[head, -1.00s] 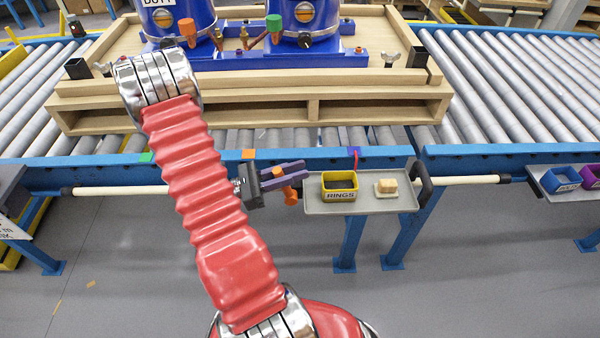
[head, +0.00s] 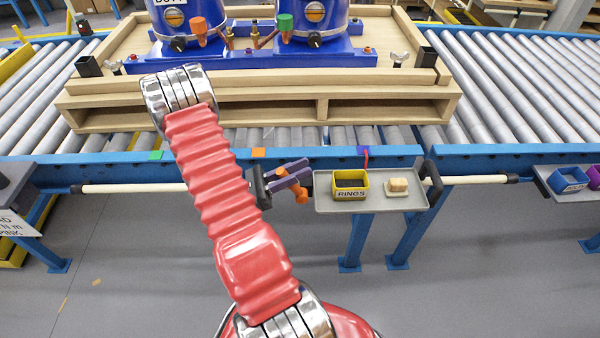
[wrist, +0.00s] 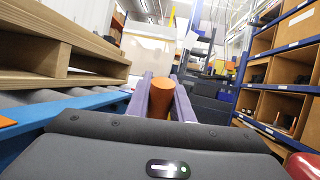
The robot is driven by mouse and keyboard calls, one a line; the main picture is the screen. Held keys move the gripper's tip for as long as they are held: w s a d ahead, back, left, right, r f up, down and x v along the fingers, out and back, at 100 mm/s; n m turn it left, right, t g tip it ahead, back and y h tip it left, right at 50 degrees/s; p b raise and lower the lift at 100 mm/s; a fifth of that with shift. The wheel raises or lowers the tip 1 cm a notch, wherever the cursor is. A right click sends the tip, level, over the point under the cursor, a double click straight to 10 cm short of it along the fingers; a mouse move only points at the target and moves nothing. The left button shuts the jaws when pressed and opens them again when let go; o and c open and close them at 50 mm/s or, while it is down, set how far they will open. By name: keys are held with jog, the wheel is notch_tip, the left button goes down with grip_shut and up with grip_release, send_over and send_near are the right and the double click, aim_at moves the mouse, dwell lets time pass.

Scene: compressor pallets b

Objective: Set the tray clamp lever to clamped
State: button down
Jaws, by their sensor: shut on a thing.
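The tray clamp lever (head: 301,193) is a small orange part at the left end of the grey tray (head: 338,206), in front of the blue conveyor rail. My gripper (head: 290,173) has purple fingers and is shut on the orange lever. In the wrist view the lever's rounded orange end (wrist: 160,98) sits between the two fingers of my gripper (wrist: 161,95). The lever's base and pivot are mostly hidden by the fingers, and I cannot tell its setting.
The tray carries a yellow RINGS bin (head: 350,186) and a pale block on a small dish (head: 397,187). A cream rail (head: 130,188) runs along the conveyor (head: 490,152). Behind stands a wooden pallet (head: 290,110) with blue compressors. The floor in front is clear.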

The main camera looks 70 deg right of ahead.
jog(key=shift+s+a+f, duration=0.1)
jog(key=shift+s, duration=0.05)
jog(key=c, duration=1.6)
grip_release()
jog(key=shift+o, duration=0.2)
jog(key=v, duration=1.4)
jog(key=shift+c, duration=0.5)
